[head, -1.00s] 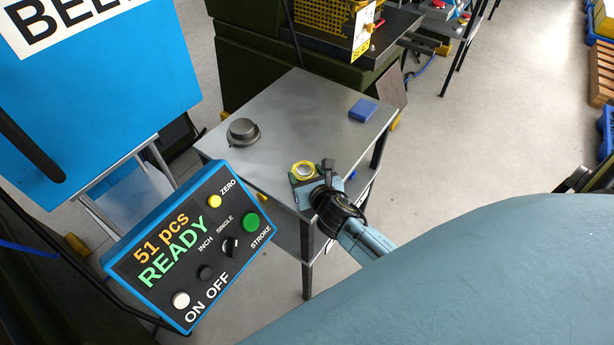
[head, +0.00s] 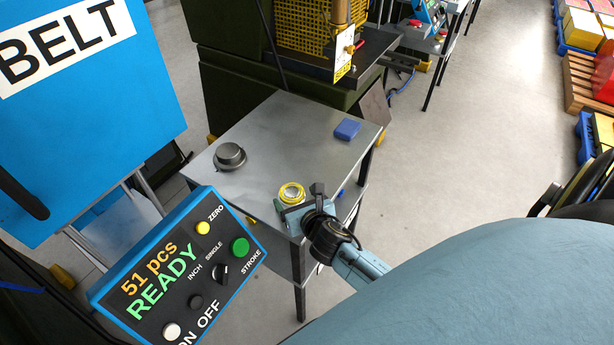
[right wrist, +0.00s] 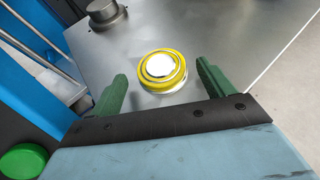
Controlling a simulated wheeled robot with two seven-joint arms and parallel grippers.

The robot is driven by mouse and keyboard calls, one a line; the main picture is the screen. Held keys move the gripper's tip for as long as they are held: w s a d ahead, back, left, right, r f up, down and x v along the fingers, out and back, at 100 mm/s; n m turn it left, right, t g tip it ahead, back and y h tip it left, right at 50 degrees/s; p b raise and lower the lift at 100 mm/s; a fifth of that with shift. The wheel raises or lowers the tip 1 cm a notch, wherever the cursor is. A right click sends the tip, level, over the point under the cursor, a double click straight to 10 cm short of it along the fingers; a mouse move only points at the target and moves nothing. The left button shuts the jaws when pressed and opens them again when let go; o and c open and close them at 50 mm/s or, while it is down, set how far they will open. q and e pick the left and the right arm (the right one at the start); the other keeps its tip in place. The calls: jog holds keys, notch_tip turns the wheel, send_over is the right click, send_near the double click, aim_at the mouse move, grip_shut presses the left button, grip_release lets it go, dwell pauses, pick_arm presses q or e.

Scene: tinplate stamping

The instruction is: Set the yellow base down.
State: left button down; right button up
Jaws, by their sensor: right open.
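The yellow base (head: 291,193) is a round yellow ring with a pale centre. It rests on the grey metal table (head: 270,130) near the front corner. In the right wrist view the yellow base (right wrist: 162,70) sits beyond and between the spread green fingers, with a gap on each side. My right gripper (head: 297,205) is open beside it at the table's front corner; its fingers also show in the right wrist view (right wrist: 160,88). My left gripper is not in view.
A grey round part (head: 230,156) stands at the table's left, and a blue block (head: 347,129) lies at its back right. A control box (head: 180,270) reading READY and a blue BELT panel (head: 90,110) stand at left. The table middle is clear.

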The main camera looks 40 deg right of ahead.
jog(key=p+v, duration=0.1)
jog(key=v, duration=0.9)
jog(key=shift+s, duration=0.2)
jog(key=shift+r, duration=0.1)
